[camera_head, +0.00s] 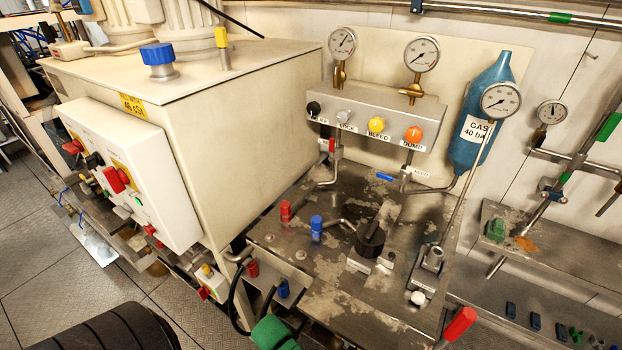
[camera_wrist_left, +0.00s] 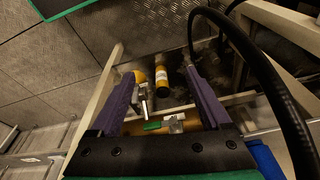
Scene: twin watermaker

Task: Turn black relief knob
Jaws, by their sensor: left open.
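A small black knob (camera_head: 314,109) is at the left end of a grey valve panel, in a row with a grey, a yellow and an orange knob. Its label is too small to read. A larger black knob (camera_head: 370,239) stands upright on the worn metal bench below. I cannot tell from the labels which one is the relief knob. My left gripper (camera_wrist_left: 161,72) is open in the wrist view, its two purple fingers apart with nothing held between them. Neither black knob shows in that view.
Red (camera_head: 286,211) and blue (camera_head: 317,228) handles stand left of the larger knob. A metal lever with a red grip (camera_head: 460,324) is at the right front. In the wrist view, a black hose (camera_wrist_left: 262,75) curves close beside the right finger, and a yellow cylinder (camera_wrist_left: 162,80) lies beyond the fingers.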

